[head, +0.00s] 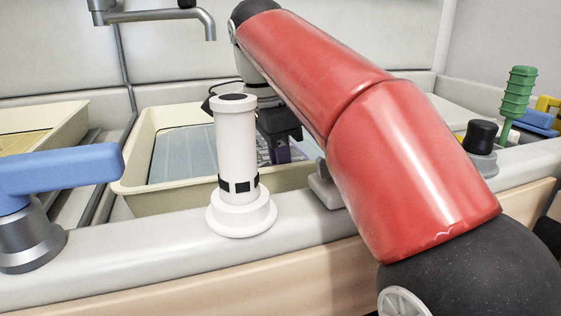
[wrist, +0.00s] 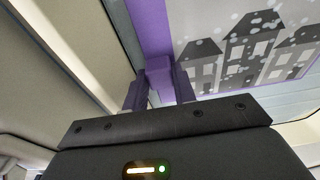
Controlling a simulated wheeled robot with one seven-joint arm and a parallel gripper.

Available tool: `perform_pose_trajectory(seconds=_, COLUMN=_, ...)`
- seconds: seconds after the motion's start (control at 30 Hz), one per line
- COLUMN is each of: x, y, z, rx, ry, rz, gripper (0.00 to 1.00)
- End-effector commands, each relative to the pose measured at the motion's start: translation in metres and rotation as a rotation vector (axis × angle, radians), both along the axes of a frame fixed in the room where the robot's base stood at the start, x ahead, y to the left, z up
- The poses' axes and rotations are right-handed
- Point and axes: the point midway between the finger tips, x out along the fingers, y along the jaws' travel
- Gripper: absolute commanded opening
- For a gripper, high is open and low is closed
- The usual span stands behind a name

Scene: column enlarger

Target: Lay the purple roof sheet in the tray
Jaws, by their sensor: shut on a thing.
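The purple roof sheet (wrist: 150,25) has a purple border and a printed picture of grey houses with pale dots. My gripper (wrist: 158,90) is shut on a purple tab at the sheet's edge, one finger on each side. In the head view my gripper (head: 278,135) is over the right part of the cream tray (head: 135,172), partly hidden by the white column and my red arm. A bit of the sheet (head: 281,152) shows there below it. The tray has a ridged blue-grey floor. I cannot tell whether the sheet touches the floor.
A white column (head: 237,150) on a round base stands on the ledge in front of the tray. A blue-handled tap (head: 60,175) is at the left, beside another cream tray (head: 45,118). A metal spout (head: 160,15) hangs behind. A green stacked piece (head: 515,95) and black knob (head: 480,135) are at right.

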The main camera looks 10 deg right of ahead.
Motion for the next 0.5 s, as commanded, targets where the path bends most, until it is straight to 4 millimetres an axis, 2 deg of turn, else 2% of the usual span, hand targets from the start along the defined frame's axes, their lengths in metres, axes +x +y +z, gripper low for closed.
perform_pose_trajectory(seconds=0.43, x=-0.0002, y=-0.0002, z=-0.0056, rx=0.0, ry=0.0, rz=0.0, gripper=0.0)
perform_pose_trajectory(seconds=0.47, x=-0.0002, y=-0.0002, z=-0.0056, rx=0.0, ry=0.0, rz=0.0, gripper=0.28)
perform_pose_trajectory(seconds=0.5, x=-0.0002, y=-0.0001, z=-0.0052, rx=0.0, ry=0.0, rz=0.0, gripper=0.33)
